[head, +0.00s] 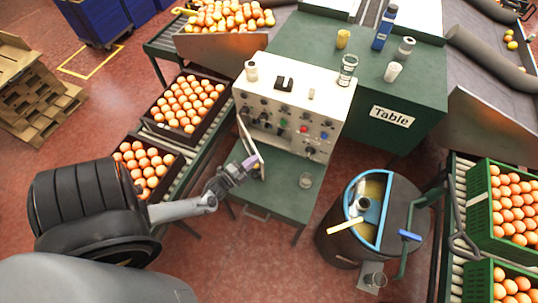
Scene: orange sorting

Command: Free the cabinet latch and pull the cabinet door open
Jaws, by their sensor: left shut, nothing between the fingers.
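The cream cabinet (297,93) stands on a green bench, with knobs and coloured buttons on its front panel. A thin white door (247,137) stands out from the cabinet's left front edge, seen nearly edge-on, so it looks swung open. My left gripper (254,161), with purplish fingertips, is shut and empty at the free edge of the door. I cannot tell whether it touches the door. I cannot make out the latch. My right gripper is not in view.
Crates of oranges (186,103) line the conveyor at left. A dark barrel (335,243) stands at lower right. Bottles and jars stand on the green table (425,88) behind.

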